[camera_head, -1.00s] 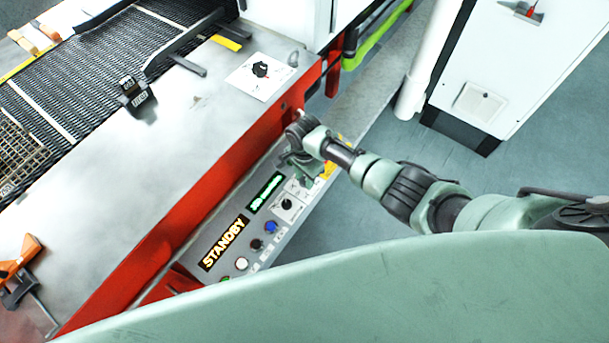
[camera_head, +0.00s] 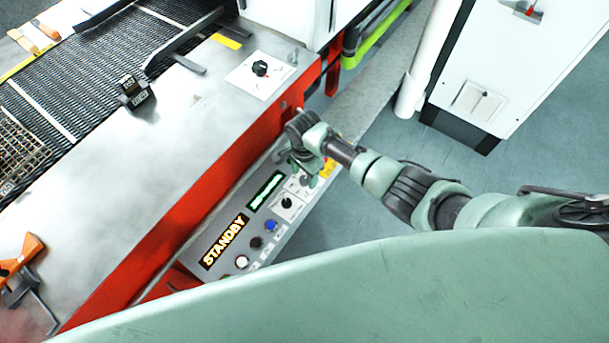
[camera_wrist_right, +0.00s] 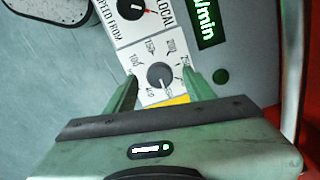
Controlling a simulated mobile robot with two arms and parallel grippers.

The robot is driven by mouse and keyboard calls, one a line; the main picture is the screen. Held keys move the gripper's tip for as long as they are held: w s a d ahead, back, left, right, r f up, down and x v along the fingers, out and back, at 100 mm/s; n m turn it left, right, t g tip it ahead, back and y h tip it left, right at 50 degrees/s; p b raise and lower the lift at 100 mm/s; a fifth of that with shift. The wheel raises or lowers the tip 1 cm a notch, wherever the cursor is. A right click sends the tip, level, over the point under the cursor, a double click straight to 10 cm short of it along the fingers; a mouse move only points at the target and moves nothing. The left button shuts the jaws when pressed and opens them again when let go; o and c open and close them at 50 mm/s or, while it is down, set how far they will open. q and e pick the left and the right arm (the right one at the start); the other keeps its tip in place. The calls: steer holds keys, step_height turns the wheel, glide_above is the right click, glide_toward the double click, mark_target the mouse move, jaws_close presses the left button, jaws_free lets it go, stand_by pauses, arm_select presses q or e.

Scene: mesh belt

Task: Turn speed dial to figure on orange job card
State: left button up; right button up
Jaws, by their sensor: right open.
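The speed dial (camera_wrist_right: 160,76), a dark grey round knob on a white scale plate, shows in the right wrist view. A pale mark on the knob points toward the bottom of that view. My right gripper (camera_wrist_right: 157,90) is open, with one green finger on each side of the dial; I cannot tell whether they touch it. In the head view my right gripper (camera_head: 302,168) is over the far end of the control panel and largely hides the dial. My left gripper is not in view. I cannot make out an orange job card.
The panel also carries a selector knob (camera_head: 287,203), a green display (camera_head: 266,190), a STANDBY display (camera_head: 225,241) and coloured buttons. A red-edged machine top (camera_head: 130,190) lies left, with another knob (camera_head: 260,69) and an orange clamp (camera_head: 22,262). A white cabinet (camera_head: 500,60) stands right.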

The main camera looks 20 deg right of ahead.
mark_target(305, 180)
step_height(305, 180, up, 7)
steer(key=shift+f, duration=0.1)
steer(key=shift+s, duration=0.1)
stand_by(0.6)
